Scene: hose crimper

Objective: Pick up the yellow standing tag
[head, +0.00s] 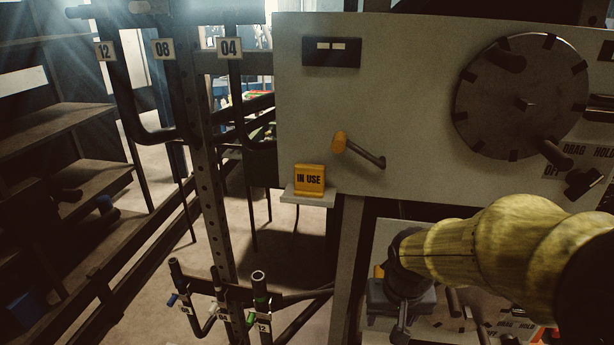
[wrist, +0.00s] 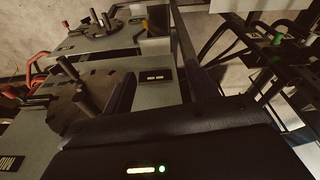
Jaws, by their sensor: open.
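I cannot make out the tag with certainty in the wrist view.
The grey panel (head: 420,90) carries an orange-knobbed lever (head: 358,150) right of the tag and a large dark dial (head: 522,97). Numbered hose racks (head: 215,130) stand to the left, with upright tube ends (head: 260,285) below. Open floor shows left of the tag's shelf.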

